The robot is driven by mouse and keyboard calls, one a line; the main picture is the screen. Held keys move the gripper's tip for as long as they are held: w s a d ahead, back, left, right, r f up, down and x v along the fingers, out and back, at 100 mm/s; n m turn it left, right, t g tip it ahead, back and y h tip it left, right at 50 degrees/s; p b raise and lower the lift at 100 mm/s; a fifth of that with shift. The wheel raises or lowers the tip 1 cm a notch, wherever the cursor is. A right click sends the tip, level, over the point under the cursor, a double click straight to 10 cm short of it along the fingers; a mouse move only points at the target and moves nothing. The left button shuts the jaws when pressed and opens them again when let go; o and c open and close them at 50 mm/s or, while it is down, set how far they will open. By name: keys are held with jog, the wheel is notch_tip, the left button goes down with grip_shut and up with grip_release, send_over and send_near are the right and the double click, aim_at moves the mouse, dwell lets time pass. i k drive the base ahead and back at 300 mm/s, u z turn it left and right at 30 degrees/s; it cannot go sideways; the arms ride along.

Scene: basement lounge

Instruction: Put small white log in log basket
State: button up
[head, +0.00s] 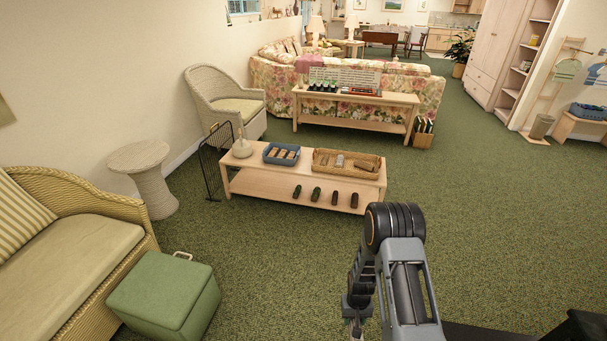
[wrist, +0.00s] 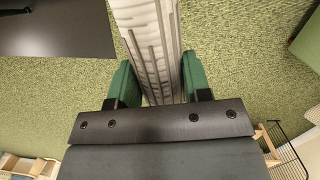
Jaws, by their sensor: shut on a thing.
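A small white log (wrist: 150,35) with grey bark streaks stands out between the two green fingers of my gripper (wrist: 157,68) in the wrist view. My gripper is shut on it; its far end runs out of the picture. In the head view my gripper (head: 356,322) hangs low at the bottom edge, over the carpet, and the log is hardly visible there. A wicker basket (head: 345,174) with a few log-like pieces in it stands on the right part of a low wooden table, well ahead of my gripper and apart from it.
A green ottoman (head: 165,290) stands front left. Carpet is clear right of the table.

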aim_at(353, 169)
jog(key=u, duration=0.1)
jog(key=i, duration=3.9)
jog(key=z, duration=0.3)
